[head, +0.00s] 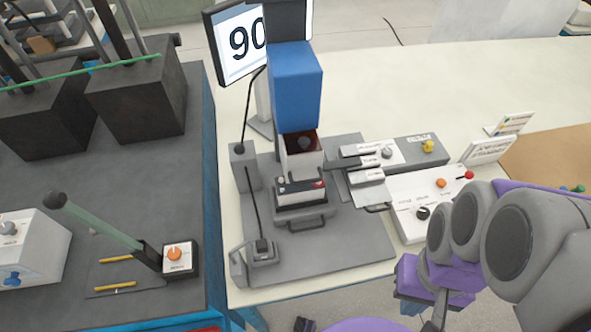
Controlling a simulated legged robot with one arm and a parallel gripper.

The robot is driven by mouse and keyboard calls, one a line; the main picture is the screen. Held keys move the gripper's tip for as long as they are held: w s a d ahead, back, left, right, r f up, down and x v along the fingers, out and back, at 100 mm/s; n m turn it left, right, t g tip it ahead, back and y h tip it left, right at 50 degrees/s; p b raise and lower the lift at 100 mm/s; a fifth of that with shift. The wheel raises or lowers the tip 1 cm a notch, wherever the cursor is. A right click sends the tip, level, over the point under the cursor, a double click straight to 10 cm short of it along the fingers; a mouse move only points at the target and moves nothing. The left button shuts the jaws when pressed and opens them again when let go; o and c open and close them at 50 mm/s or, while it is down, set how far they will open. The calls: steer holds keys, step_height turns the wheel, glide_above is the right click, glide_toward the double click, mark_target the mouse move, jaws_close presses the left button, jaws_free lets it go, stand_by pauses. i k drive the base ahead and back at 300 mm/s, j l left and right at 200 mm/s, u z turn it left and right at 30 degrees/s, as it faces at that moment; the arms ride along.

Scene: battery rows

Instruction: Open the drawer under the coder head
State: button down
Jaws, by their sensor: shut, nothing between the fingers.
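The coder head (297,87) is a blue block on a column at the back of a grey base plate. Below it is a white and dark red housing (301,158) with a black and white piece under it. The drawer (302,212) is a low grey unit beneath these, with a dark bar handle on its near side; it looks shut. My gripper (432,285), purple and grey, is at the lower right, apart from the drawer and to the right of its handle. It looks shut and empty, partly covered by my arm.
A lever (255,212) stands left of the drawer. Several grey labelled blocks and a white control box (415,195) with knobs stand to the right. A screen (238,42) reads 90. A dark bench (150,220) is at left. The base plate's front is clear.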

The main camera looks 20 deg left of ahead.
mark_target(302, 205)
steer(key=u, duration=0.9)
steer(key=k, duration=0.45)
